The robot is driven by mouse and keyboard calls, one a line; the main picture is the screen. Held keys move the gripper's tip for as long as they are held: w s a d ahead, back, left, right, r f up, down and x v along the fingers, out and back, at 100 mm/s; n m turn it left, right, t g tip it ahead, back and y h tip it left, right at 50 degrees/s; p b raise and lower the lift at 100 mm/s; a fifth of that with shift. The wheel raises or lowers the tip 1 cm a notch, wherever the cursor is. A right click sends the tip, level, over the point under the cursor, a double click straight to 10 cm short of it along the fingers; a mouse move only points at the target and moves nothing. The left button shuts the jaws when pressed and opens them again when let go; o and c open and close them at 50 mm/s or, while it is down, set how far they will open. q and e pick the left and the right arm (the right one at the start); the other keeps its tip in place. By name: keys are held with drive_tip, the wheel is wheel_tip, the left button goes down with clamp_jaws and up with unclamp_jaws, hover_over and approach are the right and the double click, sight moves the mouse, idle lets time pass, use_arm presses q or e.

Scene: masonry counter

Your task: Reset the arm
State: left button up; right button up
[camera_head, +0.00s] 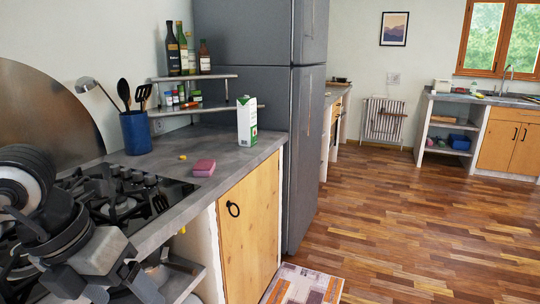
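My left arm comes in at the lower left, in front of the stove. Its end, with my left gripper (138,283), is dark and folded low by the counter's front edge. Its fingers cannot be made out clearly, so I cannot tell whether it is open or shut. No held object can be made out there. My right arm and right gripper are not in view.
The black gas stove (120,195) is close to my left arm. On the grey counter (225,152) stand a blue utensil pot (135,132), a pink sponge (203,168) and a carton (246,122). A wooden cabinet door (250,225) is shut. The wooden floor (420,240) at right is clear.

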use_arm(q)
drive_tip(key=s+d+r+g+h, duration=0.2)
drive_tip(key=s+d+g+h, duration=0.1)
drive_tip(key=d+h, duration=0.55)
drive_tip(key=s+d+r+g+h, duration=0.15)
drive_tip(key=s+d+h, duration=0.25)
drive_tip(key=d+h, duration=0.4)
drive_tip(key=w+a+n+t+h, duration=0.25)
drive_tip(key=w+n+t, duration=0.35)
drive_tip(key=n+t, duration=0.6)
drive_tip(key=w+a+f+n+t+y, duration=0.2)
drive_tip(key=f+n+t+y, duration=0.3)
drive_tip(key=n, duration=0.3)
drive_tip(key=w+a+f+n+t+y, duration=0.25)
drive_tip(key=f+n+t+y, duration=0.2)
drive_tip(key=n+y, duration=0.3)
drive_tip(key=s+a+f+n+g+y, duration=0.1)
drive_tip(key=s+f+n+g+y, duration=0.2)
drive_tip(key=f, duration=0.8)
drive_tip(key=s+a+f+n+g+y, duration=0.2)
drive_tip(key=s+f+n+g, duration=0.3)
drive_tip(key=f, duration=0.6)
drive_tip(key=s+y, duration=0.1)
drive_tip(key=s, duration=0.1)
drive_tip(key=shift+s+f+g, duration=0.3)
drive_tip(key=shift+s, duration=0.1)
